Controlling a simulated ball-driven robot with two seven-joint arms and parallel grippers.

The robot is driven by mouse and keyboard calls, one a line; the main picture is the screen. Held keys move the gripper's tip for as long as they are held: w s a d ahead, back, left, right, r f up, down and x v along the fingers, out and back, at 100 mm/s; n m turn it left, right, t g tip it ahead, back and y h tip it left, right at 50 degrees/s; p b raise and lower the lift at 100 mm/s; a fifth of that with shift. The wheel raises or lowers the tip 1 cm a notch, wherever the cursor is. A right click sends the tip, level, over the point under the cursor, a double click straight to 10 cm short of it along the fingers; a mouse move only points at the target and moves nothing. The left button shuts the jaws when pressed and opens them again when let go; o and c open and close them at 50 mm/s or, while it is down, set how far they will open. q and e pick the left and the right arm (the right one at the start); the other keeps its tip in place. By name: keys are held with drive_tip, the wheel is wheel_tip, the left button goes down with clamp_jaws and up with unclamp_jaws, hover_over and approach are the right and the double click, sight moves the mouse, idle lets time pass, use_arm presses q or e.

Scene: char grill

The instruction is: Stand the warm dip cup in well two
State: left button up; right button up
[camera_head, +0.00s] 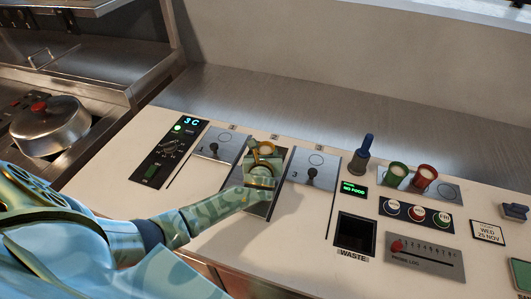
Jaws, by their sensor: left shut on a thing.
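My left gripper (262,170) reaches in from the left over the middle plate of the white counter. It is shut on a small cup with a tan-orange rim (266,148). The cup looks roughly upright, its body mostly hidden by the fingers. The middle plate, well two (280,153), lies beneath and around the gripper, with a small tag 2 at its back edge. I cannot tell whether the cup touches the plate or is held above it. My right gripper is not in view.
Plates one (225,141) and three (318,161) flank the middle one, each with a dark knob.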

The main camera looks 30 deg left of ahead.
use_arm(q)
drive_tip(key=shift+f, duration=0.15)
drive_tip(key=o, duration=1)
drive_tip(key=p+v, duration=0.1)
drive_tip(key=v, duration=0.3)
drive_tip(key=p+v, duration=0.1)
drive_tip(key=v, duration=0.3)
drive_tip(key=r+p+v, duration=0.1)
drive_tip(key=v, duration=0.3)
drive_tip(key=shift+r+p, duration=0.1)
drive_tip(key=shift+p, duration=0.25)
